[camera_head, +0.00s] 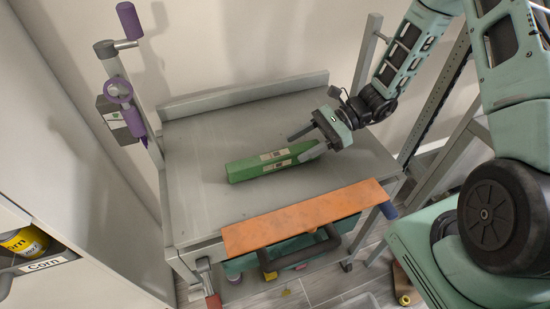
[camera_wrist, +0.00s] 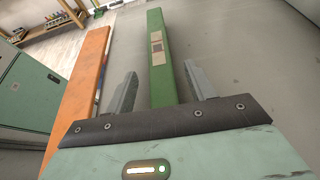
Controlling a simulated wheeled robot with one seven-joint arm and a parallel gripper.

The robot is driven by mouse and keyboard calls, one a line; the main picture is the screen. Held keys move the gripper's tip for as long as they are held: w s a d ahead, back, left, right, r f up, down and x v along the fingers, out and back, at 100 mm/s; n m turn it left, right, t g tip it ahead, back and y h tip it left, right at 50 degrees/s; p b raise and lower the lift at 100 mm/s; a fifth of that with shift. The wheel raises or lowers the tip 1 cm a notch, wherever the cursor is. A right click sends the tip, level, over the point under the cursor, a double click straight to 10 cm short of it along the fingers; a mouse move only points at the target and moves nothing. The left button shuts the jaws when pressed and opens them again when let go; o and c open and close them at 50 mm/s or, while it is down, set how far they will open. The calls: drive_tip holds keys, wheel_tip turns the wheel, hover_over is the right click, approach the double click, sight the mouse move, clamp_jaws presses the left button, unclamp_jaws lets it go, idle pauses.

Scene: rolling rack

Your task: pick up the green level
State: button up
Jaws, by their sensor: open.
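The green level (camera_head: 262,164) is a long green bar with pale label patches, lying on the grey top of the rolling rack. Its right end is near my gripper (camera_head: 306,143), which reaches in from the right. In the wrist view the green level (camera_wrist: 158,65) runs away from my gripper (camera_wrist: 160,85), between the two spread grey fingers. The fingers are open, with a gap on each side of the level. The level's near end is hidden behind the gripper's dark front plate.
An orange board (camera_head: 300,217) lies along the rack's front edge, beside the level; it also shows in the wrist view (camera_wrist: 82,100). The rack top (camera_head: 200,205) is otherwise clear. A post with purple handles (camera_head: 128,20) stands at the rack's left, and a raised lip (camera_head: 245,95) runs along the back.

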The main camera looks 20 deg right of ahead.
drive_tip(key=shift+x, duration=0.9)
drive_tip(key=shift+c, duration=0.3)
clamp_jaws()
drive_tip(key=shift+r, duration=0.1)
